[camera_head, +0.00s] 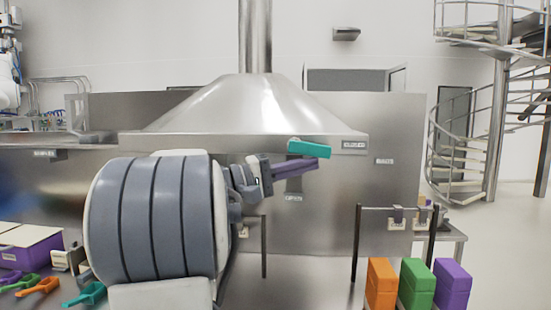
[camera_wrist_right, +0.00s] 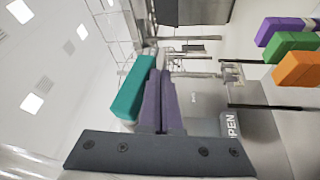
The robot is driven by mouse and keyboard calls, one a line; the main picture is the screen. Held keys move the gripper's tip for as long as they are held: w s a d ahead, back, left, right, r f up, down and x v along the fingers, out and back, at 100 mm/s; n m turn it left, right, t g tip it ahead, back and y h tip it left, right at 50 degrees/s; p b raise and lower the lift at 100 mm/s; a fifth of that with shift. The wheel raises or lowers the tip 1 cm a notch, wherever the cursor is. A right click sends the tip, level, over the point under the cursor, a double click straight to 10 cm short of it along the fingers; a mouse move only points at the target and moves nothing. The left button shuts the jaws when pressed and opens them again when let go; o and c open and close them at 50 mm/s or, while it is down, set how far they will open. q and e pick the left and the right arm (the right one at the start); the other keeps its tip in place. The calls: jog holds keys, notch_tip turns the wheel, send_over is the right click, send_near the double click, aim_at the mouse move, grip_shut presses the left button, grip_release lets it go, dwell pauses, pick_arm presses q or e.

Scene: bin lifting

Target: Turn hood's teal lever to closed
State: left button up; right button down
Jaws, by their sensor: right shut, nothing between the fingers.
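The hood's teal lever (camera_head: 309,148) is at the front rim of the metal hood (camera_head: 222,104). It lies nearly level, with its right end by the CLOSED label (camera_head: 354,145). The OPEN label (camera_head: 293,198) is lower, on the panel below. My right gripper (camera_head: 318,164) is shut and empty, with its purple fingers just under the lever. In the right wrist view, the lever (camera_wrist_right: 131,90) lies right beside the shut fingers (camera_wrist_right: 160,74); I cannot tell whether they touch. My left gripper is not in view.
My arm hides much of the left centre. Orange, green and purple blocks (camera_head: 418,283) stand at the lower right, near a dark-posted rack (camera_head: 358,243). Colored scoops (camera_head: 38,287) and a purple box (camera_head: 28,252) are at the lower left. A spiral staircase (camera_head: 498,115) is far right.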

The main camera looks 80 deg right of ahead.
dwell(0.3)
jog(key=w+a+f+b, duration=0.5)
jog(key=w+f+b, duration=0.2)
jog(key=w, duration=0.1)
jog(key=shift+w+a+f+b, duration=0.2)
jog(key=shift+w+b, duration=0.05)
jog(key=shift+b, duration=0.15)
dwell(0.5)
